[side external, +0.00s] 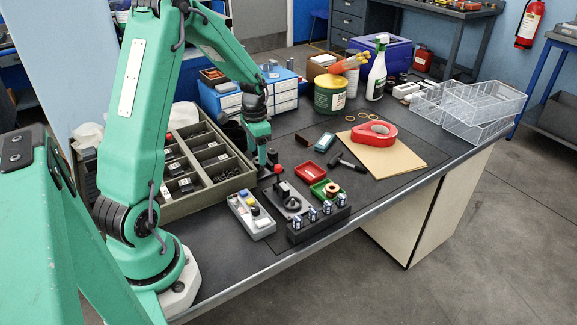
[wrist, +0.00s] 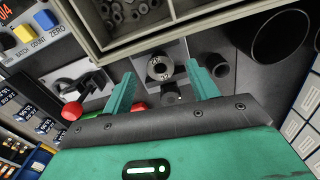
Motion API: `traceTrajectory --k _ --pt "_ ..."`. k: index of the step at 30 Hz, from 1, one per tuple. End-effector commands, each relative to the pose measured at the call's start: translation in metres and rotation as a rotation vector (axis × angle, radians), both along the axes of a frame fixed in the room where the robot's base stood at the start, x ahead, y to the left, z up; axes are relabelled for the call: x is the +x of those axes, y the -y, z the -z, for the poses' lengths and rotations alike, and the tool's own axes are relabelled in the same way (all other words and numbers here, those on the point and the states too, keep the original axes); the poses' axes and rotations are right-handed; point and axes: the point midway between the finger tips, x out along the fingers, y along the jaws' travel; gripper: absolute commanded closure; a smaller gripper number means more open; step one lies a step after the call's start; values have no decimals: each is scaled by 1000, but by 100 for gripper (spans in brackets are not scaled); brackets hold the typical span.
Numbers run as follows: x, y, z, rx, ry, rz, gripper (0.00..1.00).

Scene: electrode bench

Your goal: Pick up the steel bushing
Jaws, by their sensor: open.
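My gripper (wrist: 161,73) is open, with one green finger on each side of the bushing and visible space between. Whether the fingertips are level with it or still above it, I cannot tell. In the side external view my gripper (side external: 263,168) is low over the bench beside the compartment tray; the bushing cannot be made out there.
A darker ring-shaped part (wrist: 216,65) is close by the right finger. A black cup (wrist: 284,38) stands farther right. The compartment tray (side external: 205,203) borders the work area. A red-knobbed stick (wrist: 72,110), a red tray (side external: 310,173) and a button box (side external: 250,213) are near.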

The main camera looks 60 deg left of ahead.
Motion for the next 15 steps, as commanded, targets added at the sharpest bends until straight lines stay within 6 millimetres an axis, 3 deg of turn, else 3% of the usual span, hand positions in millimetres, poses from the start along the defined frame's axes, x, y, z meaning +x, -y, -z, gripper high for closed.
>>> traceTrajectory --k 6,15 --pt "-1 0 23 -2 -2 0 41" --pt "-1 0 26 0 0 0 41"
